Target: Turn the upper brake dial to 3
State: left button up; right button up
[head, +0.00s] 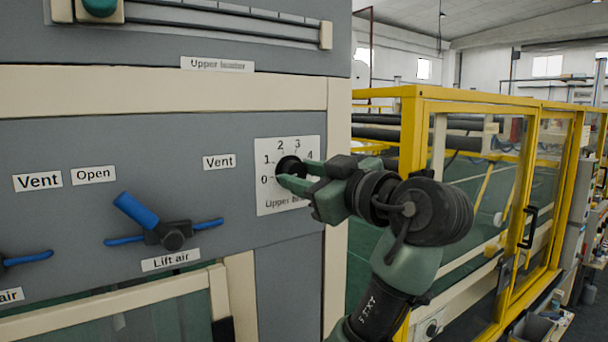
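The upper brake dial (288,163) is a small dark round knob on a white scale plate (264,200) on the grey panel. The numbers 0 to 4 show around it, and the label below is partly covered. I cannot tell if the fingers touch the knob. The dial's pointer is hidden, so its setting cannot be read.
A blue-handled Lift air valve (170,232) sticks out of the panel left of the dial, with another blue handle (25,259) at the left edge. A cream rail (160,92) runs above. A yellow-framed glazed guard (480,180) stands to the right.

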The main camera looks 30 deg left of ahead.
pick_arm(q)
grip_shut()
